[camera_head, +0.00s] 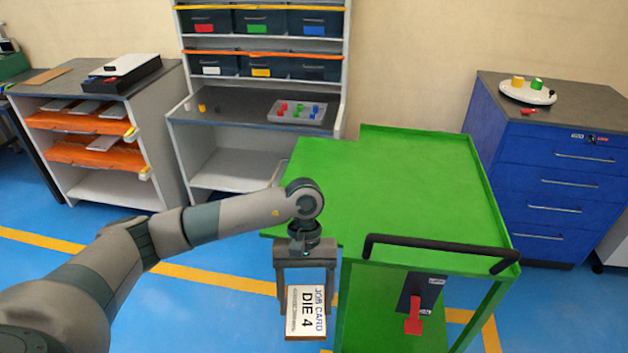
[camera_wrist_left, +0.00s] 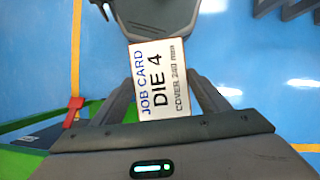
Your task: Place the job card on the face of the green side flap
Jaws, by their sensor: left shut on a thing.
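The job card (camera_head: 306,312) is a small white card printed "JOB CARD DIE 4". My left gripper (camera_head: 305,301) is shut on it and holds it in the air, in front of the green cart's near left corner. In the left wrist view the card (camera_wrist_left: 163,80) shows between the two fingers, its printing facing the camera. The green cart (camera_head: 400,190) has a flat, bare top. The part of it that juts out on the left (camera_head: 312,175) appears to be the side flap; my forearm and wrist cover some of its near left edge. My right gripper is not in view.
A black handle (camera_head: 440,250) runs along the cart's near edge, above a dark plate with a red lever (camera_head: 413,318). A blue drawer cabinet (camera_head: 550,165) stands right. A grey shelf rack (camera_head: 240,155) stands behind, and a shelf unit (camera_head: 100,130) far left. Blue floor lies open at left.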

